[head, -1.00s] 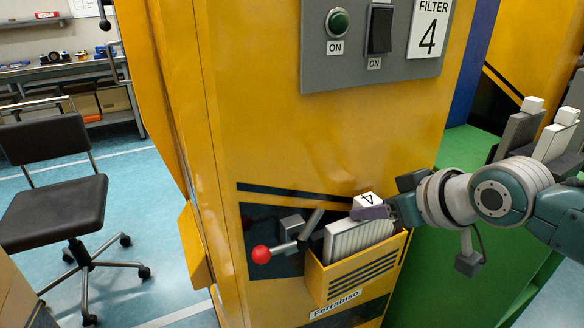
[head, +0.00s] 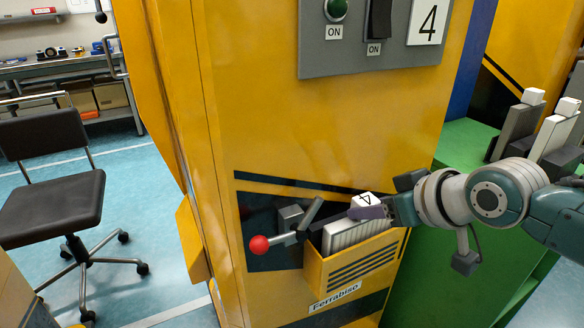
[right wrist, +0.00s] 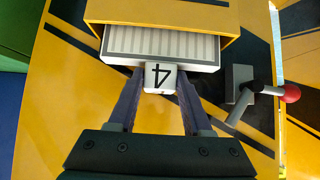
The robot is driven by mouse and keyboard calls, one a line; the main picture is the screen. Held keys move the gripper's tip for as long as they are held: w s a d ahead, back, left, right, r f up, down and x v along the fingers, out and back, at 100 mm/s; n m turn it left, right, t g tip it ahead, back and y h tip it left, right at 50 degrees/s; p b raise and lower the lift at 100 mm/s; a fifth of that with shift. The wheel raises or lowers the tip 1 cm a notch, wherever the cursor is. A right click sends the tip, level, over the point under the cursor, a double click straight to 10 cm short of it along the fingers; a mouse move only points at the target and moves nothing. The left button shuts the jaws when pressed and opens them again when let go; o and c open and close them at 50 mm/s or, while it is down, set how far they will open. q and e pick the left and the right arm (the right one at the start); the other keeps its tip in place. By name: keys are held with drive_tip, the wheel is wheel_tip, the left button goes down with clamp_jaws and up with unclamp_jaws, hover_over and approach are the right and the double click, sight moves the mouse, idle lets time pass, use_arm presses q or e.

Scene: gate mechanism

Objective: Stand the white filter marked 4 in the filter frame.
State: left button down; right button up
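The white filter marked 4 (head: 350,233) stands upright, partly down inside the yellow filter frame (head: 352,266) on the machine's front. Its pleated upper part shows above the rim; its lower part is hidden. In the right wrist view, the filter's pleated face (right wrist: 150,42) shows at the frame's opening. My right gripper (head: 368,209) is shut on the filter's white top block with the 4 on it. In the right wrist view, the fingers (right wrist: 161,80) lie along both sides of the block. My left gripper is not in view.
A lever with a red knob (head: 259,245) sticks out just left of the frame. A grey switch panel (head: 400,62) is above. More filters (head: 520,128) stand on a green surface at the right. A black chair (head: 52,195) stands at the left.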

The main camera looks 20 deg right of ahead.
drive_tip(key=o, duration=0.5)
drive_tip(key=p+v, duration=0.3)
drive_tip(key=v, duration=0.7)
